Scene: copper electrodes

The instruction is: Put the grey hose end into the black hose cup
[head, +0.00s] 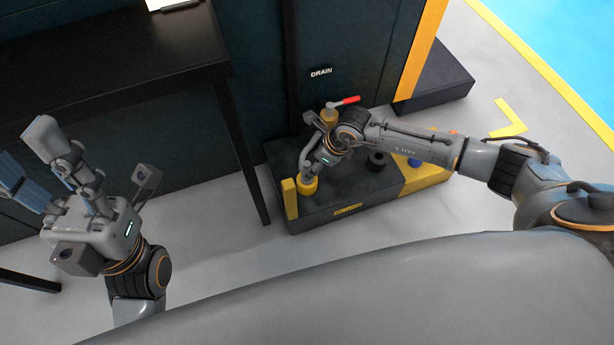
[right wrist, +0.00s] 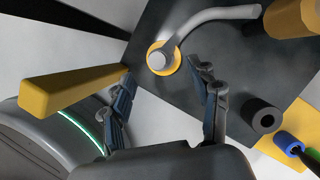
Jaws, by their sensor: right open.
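The grey hose end (right wrist: 164,57) sits in a yellow ring on the dark base, and its hose (right wrist: 222,18) curves up to the right in the right wrist view. In the head view the yellow ring (head: 308,186) is at the base's left part. My right gripper (right wrist: 161,76) is open, its fingers on either side below the hose end in the picture; contact cannot be told. The black hose cup (right wrist: 264,117) stands right of the right finger, and in the head view (head: 377,160) under my right arm. My left gripper (head: 30,155) is open and empty at the left.
A yellow post (head: 290,198) stands at the base's left edge, close to my right gripper. A red lever (head: 346,101) is behind it, below the DRAIN label. A blue ring (right wrist: 293,148) lies beyond the cup. A black table (head: 110,60) is at the left.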

